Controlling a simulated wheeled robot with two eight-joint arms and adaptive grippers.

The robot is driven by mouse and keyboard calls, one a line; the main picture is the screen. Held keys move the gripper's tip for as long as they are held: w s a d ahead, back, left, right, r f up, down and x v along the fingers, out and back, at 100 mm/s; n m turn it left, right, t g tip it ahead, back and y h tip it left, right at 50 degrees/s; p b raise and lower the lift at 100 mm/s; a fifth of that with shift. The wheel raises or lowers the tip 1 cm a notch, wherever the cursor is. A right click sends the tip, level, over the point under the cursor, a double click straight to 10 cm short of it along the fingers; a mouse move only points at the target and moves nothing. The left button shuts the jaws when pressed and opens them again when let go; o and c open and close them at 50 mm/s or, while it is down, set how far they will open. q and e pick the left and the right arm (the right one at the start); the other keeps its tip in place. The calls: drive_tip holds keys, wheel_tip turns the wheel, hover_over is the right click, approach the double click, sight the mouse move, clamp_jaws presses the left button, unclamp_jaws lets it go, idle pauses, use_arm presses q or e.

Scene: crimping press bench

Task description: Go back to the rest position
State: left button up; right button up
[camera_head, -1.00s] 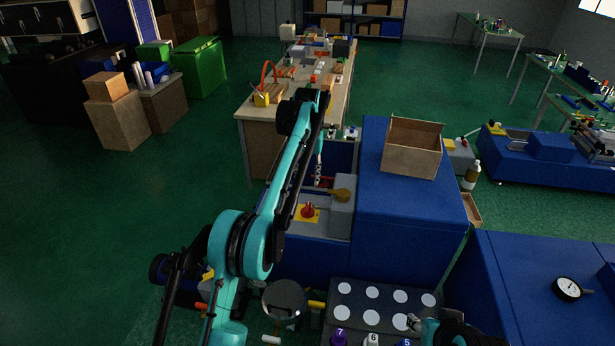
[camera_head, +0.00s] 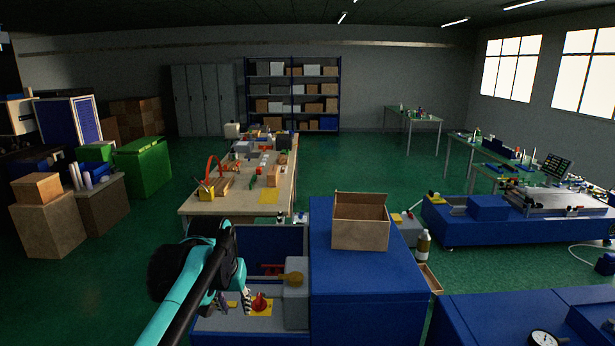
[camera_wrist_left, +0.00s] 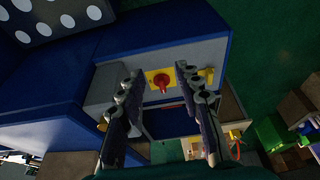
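My left arm, teal and black, comes in from the bottom left of the head view. Its gripper (camera_head: 234,300) hangs over the blue-sided press bench with its grey top, close to a red knob (camera_head: 260,302) on a yellow plate. In the left wrist view my left gripper (camera_wrist_left: 156,74) is open, with its two dark fingers apart. The red knob (camera_wrist_left: 161,82) shows beyond and between them, and nothing is held. My right gripper is in neither view.
A blue cabinet (camera_head: 365,275) beside the press bench carries an open cardboard box (camera_head: 361,228). A grey block with a brass-coloured part (camera_head: 290,278) stands right of the knob. A cluttered wooden table (camera_head: 200,205) lies behind. Green floor is free at left.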

use_arm(q)
drive_tip(key=s+a+f+t+b, duration=0.1)
drive_tip(key=s+f+t+b, duration=0.2)
drive_tip(key=s+f, duration=1.6)
drive_tip(key=s+b, duration=0.2)
drive_tip(key=b, duration=0.1)
drive_tip(key=shift+s+t, duration=0.25)
drive_tip(key=shift+t, duration=0.05)
